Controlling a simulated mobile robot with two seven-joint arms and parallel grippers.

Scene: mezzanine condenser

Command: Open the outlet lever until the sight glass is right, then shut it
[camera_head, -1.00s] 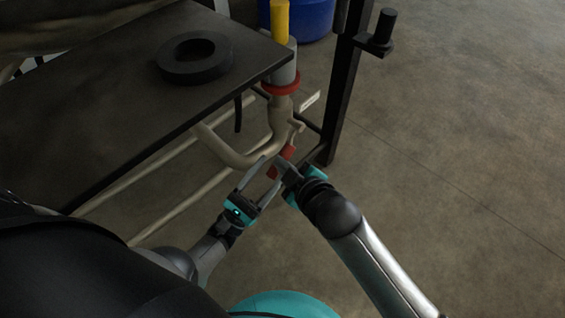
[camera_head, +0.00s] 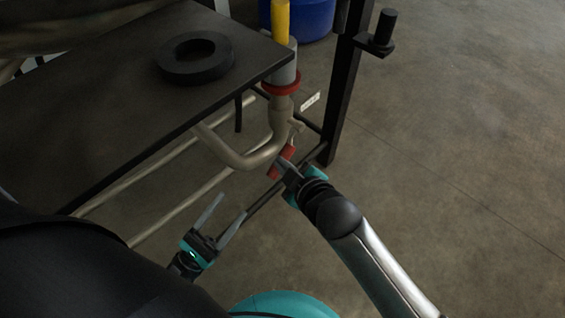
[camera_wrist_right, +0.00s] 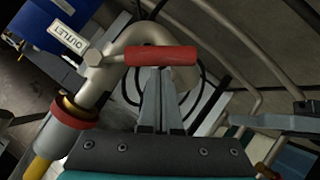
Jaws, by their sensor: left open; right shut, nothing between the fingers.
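The outlet lever's red handle (camera_head: 281,162) is below the table corner in the head view; it lies across the top of the fingers in the right wrist view (camera_wrist_right: 162,56). A white OUTLET tag (camera_wrist_right: 67,38) is beside the pipe. My right gripper (camera_head: 284,166) is shut and empty, its fingertips against or just beside the handle; I cannot tell if they touch. My left gripper (camera_head: 222,219) is open and empty, lower left of the lever and apart from it. No sight glass level can be made out.
A dark table (camera_head: 110,110) with a black ring (camera_head: 195,58) stands left of the pipe. A grey fitting (camera_head: 284,66) with a red collar and yellow column rises by its corner. A black post (camera_head: 345,100) stands right of the pipe. Floor at right is clear.

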